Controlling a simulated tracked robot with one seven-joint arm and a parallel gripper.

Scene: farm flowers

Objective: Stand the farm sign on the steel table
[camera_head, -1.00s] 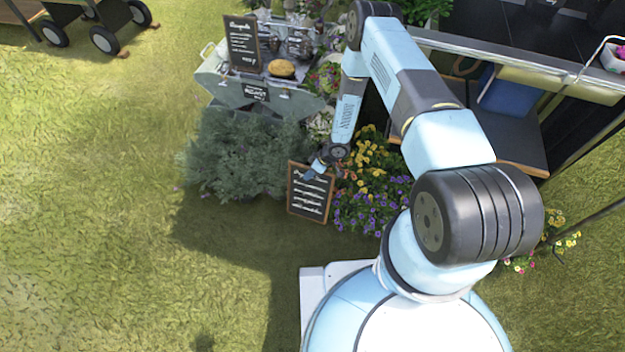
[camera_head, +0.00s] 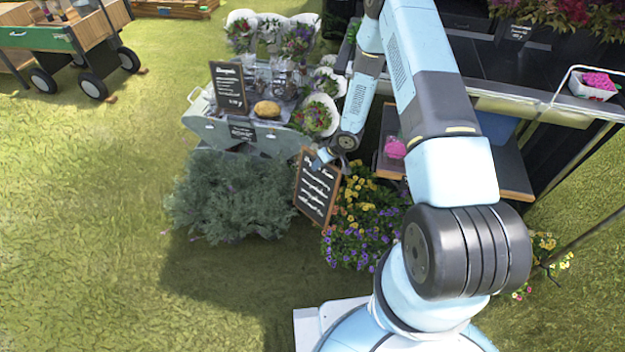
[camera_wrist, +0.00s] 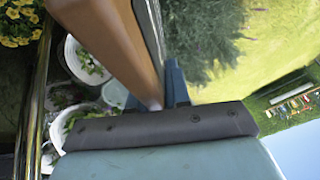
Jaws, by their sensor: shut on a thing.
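The farm sign, a wooden-framed blackboard (camera_head: 316,190) with white writing, hangs tilted from my gripper (camera_head: 321,158), in front of the flowers. My gripper is shut on its upper edge. In the wrist view the sign's brown frame (camera_wrist: 105,40) fills the upper left, and a blue finger (camera_wrist: 177,85) shows beside it. The steel table (camera_head: 201,127) stands behind and left of the sign in the head view, apart from it. The sign's far side is hidden.
The table carries another blackboard (camera_head: 229,88), a round loaf (camera_head: 267,109), glassware and flower buckets. A grey-green bush (camera_head: 230,195) stands before it. Yellow and purple flowers (camera_head: 360,225) lie right of the sign. A dark stall counter (camera_head: 480,60) stands at right; grass is open at left.

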